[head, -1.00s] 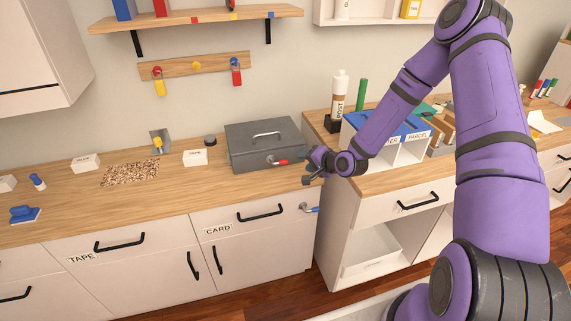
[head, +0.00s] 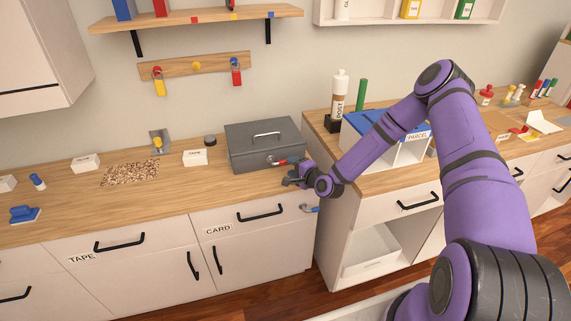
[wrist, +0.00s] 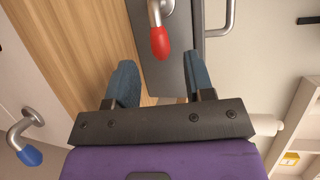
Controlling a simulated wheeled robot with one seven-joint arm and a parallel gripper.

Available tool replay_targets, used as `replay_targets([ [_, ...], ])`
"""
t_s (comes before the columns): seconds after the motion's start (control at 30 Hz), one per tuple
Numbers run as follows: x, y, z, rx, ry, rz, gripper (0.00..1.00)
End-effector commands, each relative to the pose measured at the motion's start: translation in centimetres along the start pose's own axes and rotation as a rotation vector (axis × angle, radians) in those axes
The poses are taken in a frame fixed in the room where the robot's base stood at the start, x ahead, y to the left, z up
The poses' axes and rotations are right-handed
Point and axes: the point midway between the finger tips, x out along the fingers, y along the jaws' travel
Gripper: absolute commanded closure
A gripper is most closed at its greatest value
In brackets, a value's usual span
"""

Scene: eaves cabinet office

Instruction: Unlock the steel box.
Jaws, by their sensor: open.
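The grey steel box (head: 252,156) stands shut on the wooden counter, with a handle on its lid. On its front is a bent metal lever with a red grip (head: 282,161). My gripper (head: 292,180) is just in front of the box, below and slightly right of the red grip. In the wrist view, the red grip (wrist: 160,42) lies just beyond the open fingers (wrist: 160,80), roughly in line with the gap. The fingers hold nothing. The box front (wrist: 174,78) and its lid handle (wrist: 220,30) also show there.
A blue-gripped lever (head: 309,209) sticks out from the cabinet below the counter. A rack (head: 195,66) on the wall holds a yellow and a red hanging item.

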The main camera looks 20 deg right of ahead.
Motion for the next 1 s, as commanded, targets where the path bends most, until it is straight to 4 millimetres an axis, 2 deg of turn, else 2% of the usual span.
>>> replay_targets([
  [0.1,2.0,0.0,0.0,-0.002,0.0,0.0,0.52],
  [0.3,3.9,0.0,0.0,0.0,-0.001,0.001,0.52],
  [0.67,4.3,0.0,0.0,0.0,0.0,0.001,0.52],
  [0.77,4.3,0.0,0.0,-0.001,0.0,0.001,0.7],
  [0.9,4.3,0.0,0.0,-0.001,0.0,0.001,1.0],
  [1.0,4.3,0.0,0.0,-0.001,0.0,0.001,1.0],
])
